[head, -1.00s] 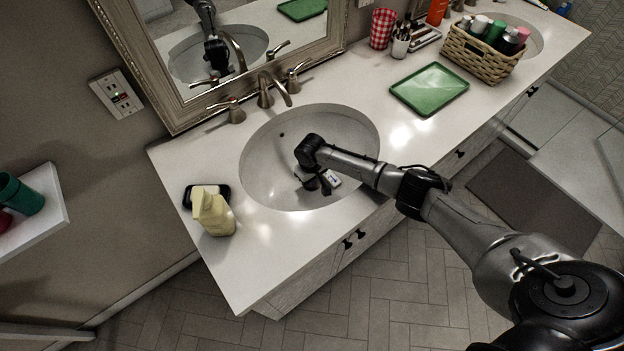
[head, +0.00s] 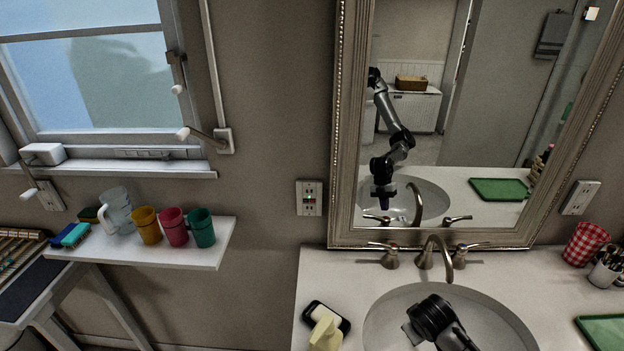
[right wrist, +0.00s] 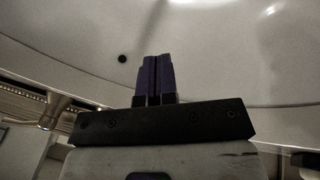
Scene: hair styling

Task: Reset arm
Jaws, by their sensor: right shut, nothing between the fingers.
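My right arm hangs over the white sink basin (head: 490,310) in the head view, with its dark wrist near the bottom edge. Its fingers are hidden there behind the wrist. In the right wrist view my right gripper (right wrist: 155,72) is shut, its purple-dark fingers together with nothing between them. The pale basin surface lies beyond the fingertips. The mirror (head: 450,120) shows the arm's reflection above the basin. My left gripper is in neither view.
A red checked cup (head: 584,244) and green tray (head: 604,332) are right. A shelf (head: 200,252) holds several cups at left.

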